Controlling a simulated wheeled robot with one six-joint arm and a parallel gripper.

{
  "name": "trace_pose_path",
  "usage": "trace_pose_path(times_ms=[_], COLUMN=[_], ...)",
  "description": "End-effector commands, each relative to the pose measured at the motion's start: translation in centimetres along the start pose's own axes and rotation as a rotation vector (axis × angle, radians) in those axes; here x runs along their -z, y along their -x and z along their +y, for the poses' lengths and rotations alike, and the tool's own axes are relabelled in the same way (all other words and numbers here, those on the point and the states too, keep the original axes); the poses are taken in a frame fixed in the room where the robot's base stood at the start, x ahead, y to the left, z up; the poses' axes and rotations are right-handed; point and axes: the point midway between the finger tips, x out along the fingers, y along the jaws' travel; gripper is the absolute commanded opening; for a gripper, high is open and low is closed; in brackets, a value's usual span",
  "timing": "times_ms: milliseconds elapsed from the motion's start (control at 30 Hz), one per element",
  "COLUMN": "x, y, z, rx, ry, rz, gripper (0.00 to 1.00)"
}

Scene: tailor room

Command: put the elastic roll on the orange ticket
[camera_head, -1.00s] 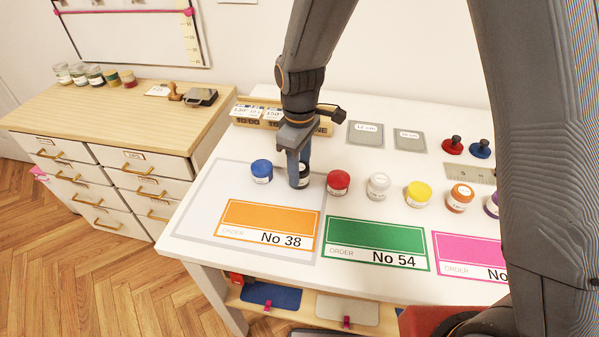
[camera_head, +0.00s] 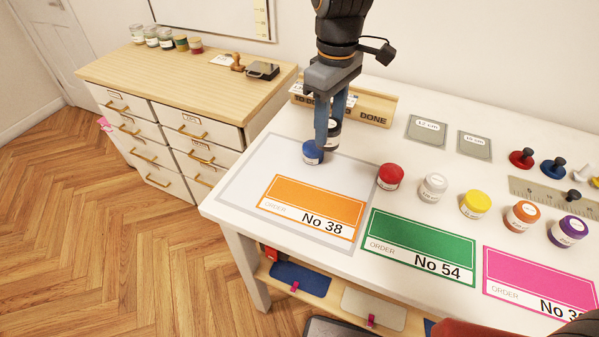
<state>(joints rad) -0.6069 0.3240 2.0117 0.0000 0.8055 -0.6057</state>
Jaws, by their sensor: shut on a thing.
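My gripper (camera_head: 327,139) is shut on a dark roll with a white label (camera_head: 334,131). It holds the roll above the white table, behind and slightly right of the blue roll (camera_head: 312,153). The fingers hide part of the held roll, and its label is too small to read. The orange ticket (camera_head: 313,207), marked No 38, lies flat on a grey-bordered mat (camera_head: 243,190) in front of the gripper. Nothing stands on the ticket.
To the right stand red (camera_head: 390,177), white (camera_head: 433,187), yellow (camera_head: 475,205), orange (camera_head: 522,216) and purple (camera_head: 568,231) rolls. The green ticket (camera_head: 420,246) and pink ticket (camera_head: 540,280) lie in front. A wooden holder (camera_head: 375,108) stands behind.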

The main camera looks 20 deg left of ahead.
Motion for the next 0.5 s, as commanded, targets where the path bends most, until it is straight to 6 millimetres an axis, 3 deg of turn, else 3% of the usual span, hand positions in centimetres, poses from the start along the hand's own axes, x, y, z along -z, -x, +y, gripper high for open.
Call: trace_pose_path(times_ms=[33,200,333,500], x=[1.2,3.8,4.8,5.1], y=[0.2,0.3,0.3,-1.1], z=[-1.9,-6.6,-8.9,-9.9], rx=[0.0,0.0,0.0,0.002], ry=[0.019,0.048,0.059,0.062], rz=[-0.001,-0.001,-0.001,-0.004], gripper=[0.17,0.17,0.17,0.17])
